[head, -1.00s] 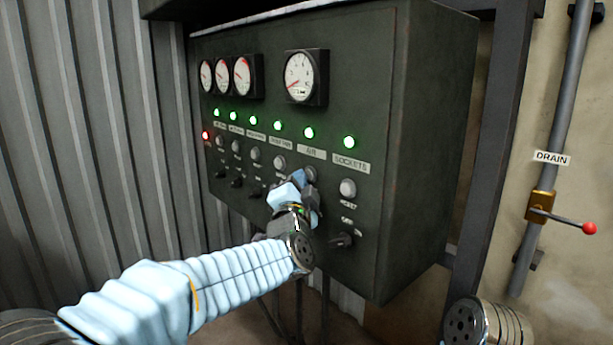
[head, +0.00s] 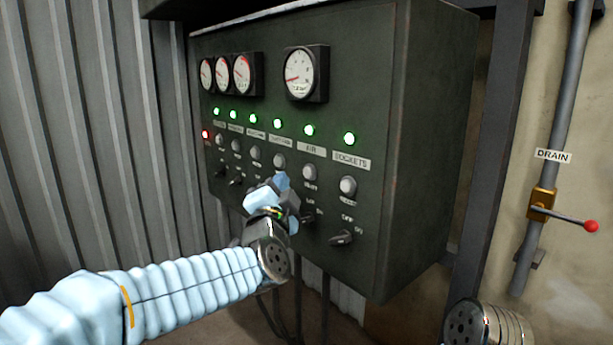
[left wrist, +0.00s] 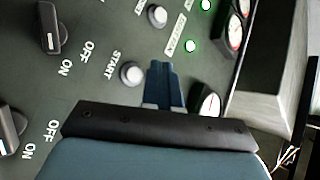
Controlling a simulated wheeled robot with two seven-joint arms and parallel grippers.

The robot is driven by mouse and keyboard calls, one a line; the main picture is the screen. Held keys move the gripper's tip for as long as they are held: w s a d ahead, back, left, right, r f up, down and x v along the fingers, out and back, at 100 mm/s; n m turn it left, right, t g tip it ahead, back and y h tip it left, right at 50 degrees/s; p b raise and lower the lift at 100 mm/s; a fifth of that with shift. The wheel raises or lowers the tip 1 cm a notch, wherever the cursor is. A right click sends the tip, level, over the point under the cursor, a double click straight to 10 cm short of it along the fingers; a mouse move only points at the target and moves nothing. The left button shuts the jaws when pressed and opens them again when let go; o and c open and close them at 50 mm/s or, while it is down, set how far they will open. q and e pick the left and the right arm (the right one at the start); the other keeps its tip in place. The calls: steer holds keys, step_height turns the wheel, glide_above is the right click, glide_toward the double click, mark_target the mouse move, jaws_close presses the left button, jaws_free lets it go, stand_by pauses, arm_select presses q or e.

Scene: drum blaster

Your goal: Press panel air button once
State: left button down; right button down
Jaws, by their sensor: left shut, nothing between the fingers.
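The AIR button (head: 309,171) is a round grey knob on the dark panel (head: 350,90), below the AIR label (head: 311,148) and a lit green lamp. It is in plain sight in the head view. My left gripper (head: 281,181) is shut and empty, to the left of the AIR button and slightly lower, apart from it. In the left wrist view its closed fingers (left wrist: 163,85) point along the panel beside a grey button (left wrist: 131,73) marked START. I cannot tell which column that button belongs to. My right gripper is not in view.
More grey buttons, black rotary switches and green lamps run along the panel. Four-column neighbours aside, the SOCKETS button (head: 348,185) is to the right. A large gauge (head: 300,73) sits above. A DRAIN pipe with a red-tipped lever (head: 591,226) stands at the right.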

arm_select(q)
steer(key=shift+s+a, duration=0.6)
steer(key=shift+a, duration=0.2)
steer(key=w+a+f+n+g, duration=0.1)
steer(key=w+f+g, duration=0.1)
steer(key=f, duration=0.9)
steer(key=w+a+f+n+g, duration=0.1)
steer(key=a+f+g, duration=0.15)
steer(key=f, duration=0.95)
steer(key=s+a+f+n+g+y, duration=0.1)
steer(key=s+a+f+n+g, duration=0.15)
steer(key=f, duration=0.75)
steer(key=s+a+f+n+g, duration=0.1)
steer(key=s+f+n+g, duration=0.15)
steer(key=f, duration=0.85)
steer(key=s+a+f+n+g, duration=0.2)
steer(key=s+f+g, duration=0.1)
steer(key=s+f, duration=0.45)
steer(key=s+a+f+n+g, duration=0.2)
steer(key=s+f+g, duration=0.1)
steer(key=s+f, duration=0.45)
steer(key=s+d+f+n+g+h, duration=0.1)
steer(key=s+f+n+g, duration=0.3)
steer(key=s, duration=0.8)
steer(key=shift+s+d+f+h, duration=0.2)
steer(key=shift+f+h, duration=0.1)
steer(key=shift+f, duration=0.2)
